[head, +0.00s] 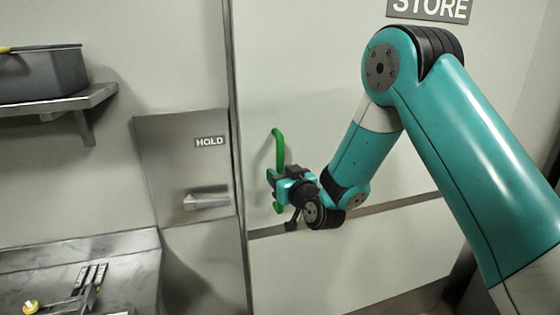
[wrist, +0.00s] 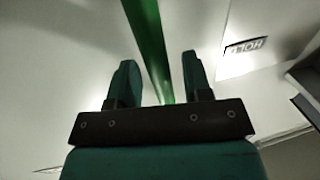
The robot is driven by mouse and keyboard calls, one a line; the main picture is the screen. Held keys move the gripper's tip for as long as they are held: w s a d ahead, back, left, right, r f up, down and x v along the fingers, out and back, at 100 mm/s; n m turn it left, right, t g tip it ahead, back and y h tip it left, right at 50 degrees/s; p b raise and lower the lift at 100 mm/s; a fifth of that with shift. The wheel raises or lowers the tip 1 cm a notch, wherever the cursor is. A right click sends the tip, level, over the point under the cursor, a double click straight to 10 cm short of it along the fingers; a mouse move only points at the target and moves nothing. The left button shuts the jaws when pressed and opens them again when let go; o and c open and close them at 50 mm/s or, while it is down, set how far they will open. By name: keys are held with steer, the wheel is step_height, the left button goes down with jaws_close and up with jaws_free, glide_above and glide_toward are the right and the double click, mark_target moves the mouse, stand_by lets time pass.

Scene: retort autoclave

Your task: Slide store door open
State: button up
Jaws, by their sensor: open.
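The store door (head: 330,100) is a large pale panel under a STORE sign (head: 430,8), with a dark horizontal band low across it. Its left edge meets a dark vertical frame strip (head: 236,130). A green bar handle (head: 279,150) stands upright near that edge. My gripper (head: 273,187) is at the handle's lower half, hiding part of it. In the wrist view my two fingers (wrist: 158,85) are open, and the green handle (wrist: 148,40) runs between them, apparently touching neither. Whether it lies fully inside the jaws in depth I cannot tell.
A grey HOLD panel (head: 180,160) with a protruding lever (head: 207,201) is left of the door. A shelf (head: 60,106) carries a dark grey bin (head: 42,73) at upper left. A metal counter (head: 130,262) with small items is at lower left.

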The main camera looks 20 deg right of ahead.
steer(key=shift+w+a, duration=0.1)
steer(key=shift+w, duration=0.3)
jaws_close()
steer(key=shift+f, duration=0.15)
